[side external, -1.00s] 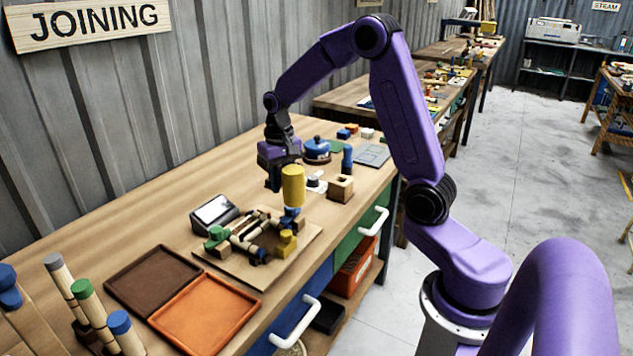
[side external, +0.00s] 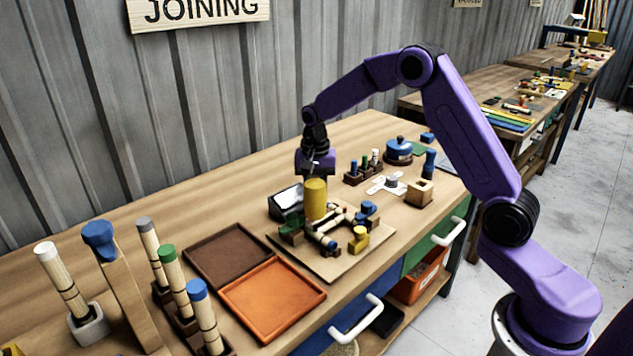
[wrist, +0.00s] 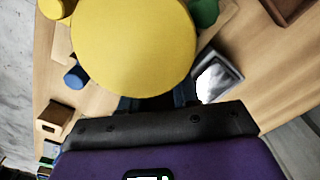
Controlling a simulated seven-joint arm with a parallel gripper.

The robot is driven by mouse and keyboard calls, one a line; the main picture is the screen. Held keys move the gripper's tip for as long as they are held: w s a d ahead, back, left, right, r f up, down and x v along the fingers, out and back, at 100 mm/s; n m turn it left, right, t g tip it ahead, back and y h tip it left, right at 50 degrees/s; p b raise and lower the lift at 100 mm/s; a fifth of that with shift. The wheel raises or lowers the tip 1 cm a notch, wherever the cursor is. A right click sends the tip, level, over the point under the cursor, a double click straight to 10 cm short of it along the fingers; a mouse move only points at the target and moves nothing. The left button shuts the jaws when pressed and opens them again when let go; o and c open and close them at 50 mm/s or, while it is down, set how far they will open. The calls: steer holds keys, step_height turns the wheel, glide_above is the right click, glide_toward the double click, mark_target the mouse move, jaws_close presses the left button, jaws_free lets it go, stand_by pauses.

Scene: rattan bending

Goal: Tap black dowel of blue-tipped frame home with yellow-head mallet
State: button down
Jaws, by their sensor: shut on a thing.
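The mallet's yellow cylindrical head (side external: 316,199) hangs upright just below my gripper (side external: 317,172). It fills the upper middle of the wrist view (wrist: 135,50), in front of my dark fingers (wrist: 160,103). My gripper is shut on the mallet; its handle is mostly hidden. The head is over the back left of the joining board (side external: 345,264). The rattan frame (side external: 322,238) lies on the board, with a blue tip (side external: 331,244) at its near end. The head hides part of it. I cannot make out the black dowel clearly, nor whether the head touches anything.
Green (side external: 291,228), yellow (side external: 359,239) and blue (side external: 368,208) blocks surround the frame. A wooden cube holder (side external: 419,193) stands right.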

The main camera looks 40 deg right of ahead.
steer(key=shift+f, duration=0.15)
stand_by(1.0)
steer(key=shift+f, duration=1.85)
steer(key=shift+r, duration=0.1)
steer(key=shift+r, duration=1.7)
steer(key=shift+f, duration=0.1)
steer(key=shift+f, duration=0.25)
